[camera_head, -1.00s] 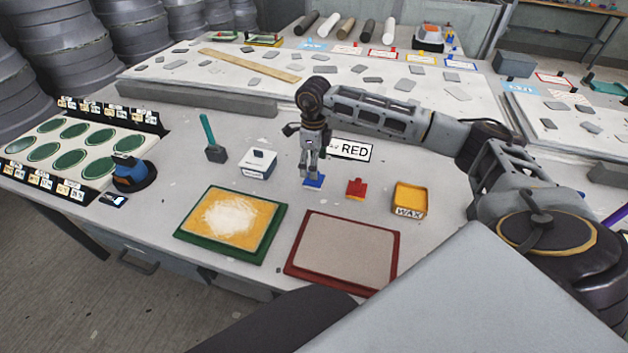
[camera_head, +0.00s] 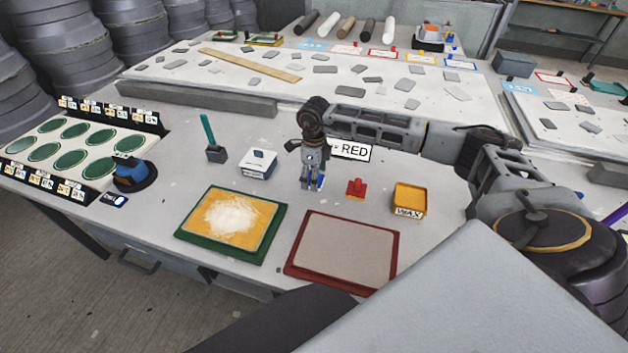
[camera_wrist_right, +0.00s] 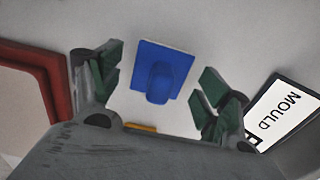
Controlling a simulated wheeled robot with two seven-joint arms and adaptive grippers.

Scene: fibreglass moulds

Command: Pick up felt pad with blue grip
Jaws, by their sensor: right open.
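The felt pad with the blue grip (camera_head: 320,181) lies on the table, mostly hidden behind my right gripper in the head view. In the right wrist view the blue pad (camera_wrist_right: 163,68) shows as a flat square with a raised rounded grip on it. My right gripper (camera_head: 312,187) points down at the pad; its two dark green fingertips (camera_wrist_right: 160,88) are apart, one on each side of the blue grip in that view. They are not closed on it. My left gripper is not in view.
A red grip pad (camera_head: 356,188) lies just right of the gripper, with the yellow wax tin (camera_head: 410,198) beyond it. A red-framed panel (camera_head: 345,252) and a green-framed panel (camera_head: 232,224) lie in front.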

